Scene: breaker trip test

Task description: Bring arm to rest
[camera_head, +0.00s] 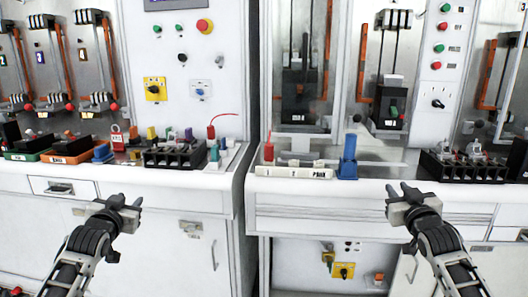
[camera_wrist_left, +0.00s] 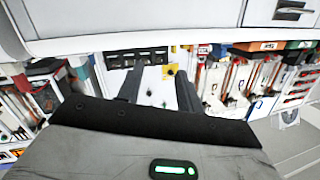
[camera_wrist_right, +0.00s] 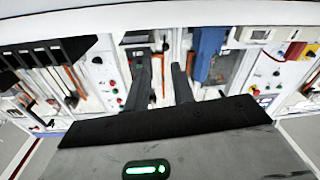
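My left gripper (camera_head: 126,204) is in front of the left cabinet, below its counter edge. It is empty, and its two fingers stand apart in the left wrist view (camera_wrist_left: 160,88). My right gripper (camera_head: 405,192) is in front of the right cabinet, near the counter's front edge. It is empty too, and its fingers stand apart in the right wrist view (camera_wrist_right: 163,80). Both forearms reach up from the lower corners of the head view. Neither gripper touches anything that I can see.
The left counter holds a black terminal block (camera_head: 175,156), a red padlock (camera_head: 118,138) and coloured bins (camera_head: 72,149). The right counter holds a blue upright piece (camera_head: 347,157), a white labelled strip (camera_head: 293,172) and a black rack (camera_head: 463,166). A narrow gap separates the cabinets.

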